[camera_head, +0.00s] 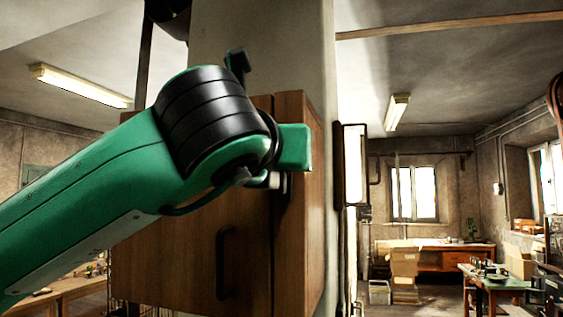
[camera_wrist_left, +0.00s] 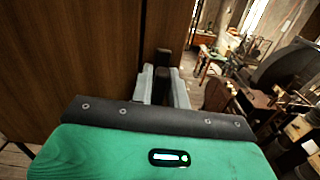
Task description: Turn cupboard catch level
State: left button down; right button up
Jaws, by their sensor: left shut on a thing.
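The brown wooden cupboard (camera_head: 185,265) hangs on a pale pillar, and a black bar handle (camera_head: 225,262) is on its door. In the left wrist view the cupboard's wood (camera_wrist_left: 70,60) fills the left side. My left gripper (camera_head: 277,180) is at the cupboard's front, mostly hidden by my green and black wrist in the head view. In the left wrist view its grey fingers (camera_wrist_left: 164,85) are shut on a dark bar, the catch (camera_wrist_left: 162,62), which sticks up between them. The head view hides the catch, so I cannot tell its tilt. My right gripper is out of view.
The pale pillar (camera_head: 265,50) rises behind the cupboard. To the right the room is open, with a desk (camera_head: 455,258), a green-topped table (camera_head: 495,280) and cardboard boxes (camera_head: 404,262) well away. A workbench (camera_head: 65,292) stands at the lower left.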

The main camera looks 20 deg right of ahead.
pick_arm(q)
jog(key=m+b, duration=0.1)
jog(key=b, duration=0.1)
jog(key=m+b, duration=0.3)
jog(key=b, duration=0.1)
jog(key=shift+s+d+f+m, duration=0.2)
jog(key=shift+d+f+m, duration=0.1)
jog(key=shift+f, duration=0.1)
jog(key=shift+s+d+f+m+b, duration=0.15)
jog(key=shift+m+b, duration=0.8)
jog(key=shift+m, duration=1.2)
jog(key=shift+d+f+m+b, duration=0.15)
jog(key=shift+m+b, duration=0.75)
jog(key=shift+m, duration=1.2)
jog(key=shift+s+d+f+m+b, duration=0.15)
jog(key=shift+m+b, duration=0.8)
jog(key=shift+m, duration=1.2)
jog(key=shift+f, duration=0.1)
jog(key=c, duration=1.4)
grip_release()
jog(key=shift+a, duration=0.1)
jog(key=shift+c, duration=0.2)
